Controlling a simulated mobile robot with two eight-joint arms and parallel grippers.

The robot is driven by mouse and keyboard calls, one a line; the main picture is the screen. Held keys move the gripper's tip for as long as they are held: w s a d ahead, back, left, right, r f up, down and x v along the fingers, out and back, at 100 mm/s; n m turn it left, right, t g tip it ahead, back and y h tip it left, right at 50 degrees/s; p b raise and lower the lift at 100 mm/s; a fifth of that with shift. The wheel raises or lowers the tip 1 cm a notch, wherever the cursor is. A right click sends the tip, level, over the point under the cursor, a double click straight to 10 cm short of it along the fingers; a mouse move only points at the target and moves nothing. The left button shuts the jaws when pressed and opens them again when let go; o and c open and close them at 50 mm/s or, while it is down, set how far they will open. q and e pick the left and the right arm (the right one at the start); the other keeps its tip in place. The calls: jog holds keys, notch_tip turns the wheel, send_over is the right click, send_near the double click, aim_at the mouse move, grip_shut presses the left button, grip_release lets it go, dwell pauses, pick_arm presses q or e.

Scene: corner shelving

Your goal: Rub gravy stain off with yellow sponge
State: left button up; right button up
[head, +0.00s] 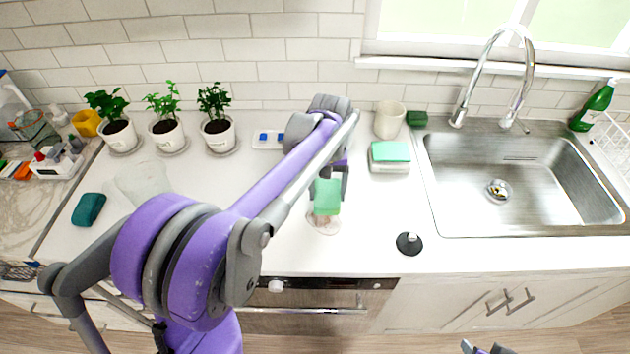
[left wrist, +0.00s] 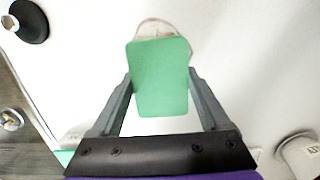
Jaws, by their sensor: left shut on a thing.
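My left gripper (head: 330,184) is shut on a light green sponge (head: 326,200) over the white counter. In the left wrist view, the green sponge (left wrist: 160,80) sits between the two grey fingers of the left gripper (left wrist: 160,88). A pale brownish stain (head: 323,224) lies on the counter under the sponge's lower end. The stain also shows past the sponge's far edge in the left wrist view (left wrist: 155,27); the sponge hides part of it. I cannot tell whether the sponge touches the counter. I see no clearly yellow sponge. My right gripper (head: 484,349) is only partly visible at the bottom edge.
Another green sponge (head: 390,151) lies on a pale block, near a beige cup (head: 389,120) and a dark green sponge (head: 417,118). A black round stopper (head: 409,243) is right of the stain. The sink (head: 432,180) is farther right. A teal object (head: 88,208) lies left.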

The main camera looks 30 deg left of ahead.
pick_arm(q)
jog(key=shift+r+p, duration=0.45)
jog(key=shift+r, duration=1)
pick_arm(e)
jog(key=shift+w+r, duration=0.2)
jog(key=shift+r, duration=0.75)
